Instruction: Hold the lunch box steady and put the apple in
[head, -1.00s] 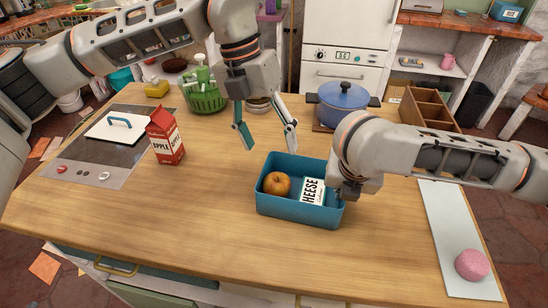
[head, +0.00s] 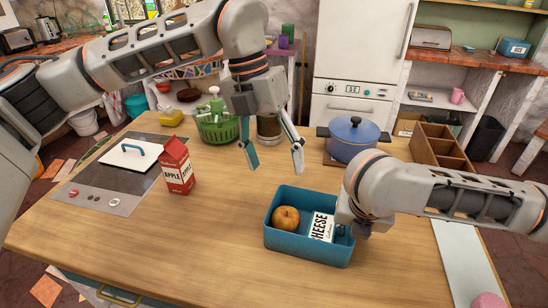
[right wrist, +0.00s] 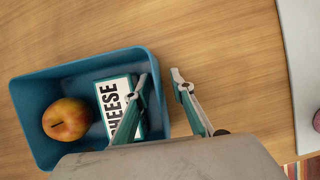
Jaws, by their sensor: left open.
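The blue lunch box (head: 306,249) stands on the wooden counter. The apple (head: 285,218) lies inside its left part, beside a white cheese pack (head: 321,227); both show in the right wrist view, the apple (right wrist: 67,119) left of the cheese pack (right wrist: 118,108). My left gripper (head: 274,168) is open and empty, above the counter behind the box and clear of it. My right gripper (right wrist: 161,76) is at the box's right wall, one finger inside and one outside.
A green basket (head: 217,125), a blue pot (head: 352,140) and a wooden divided box (head: 437,150) stand at the back. The counter's front left is clear.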

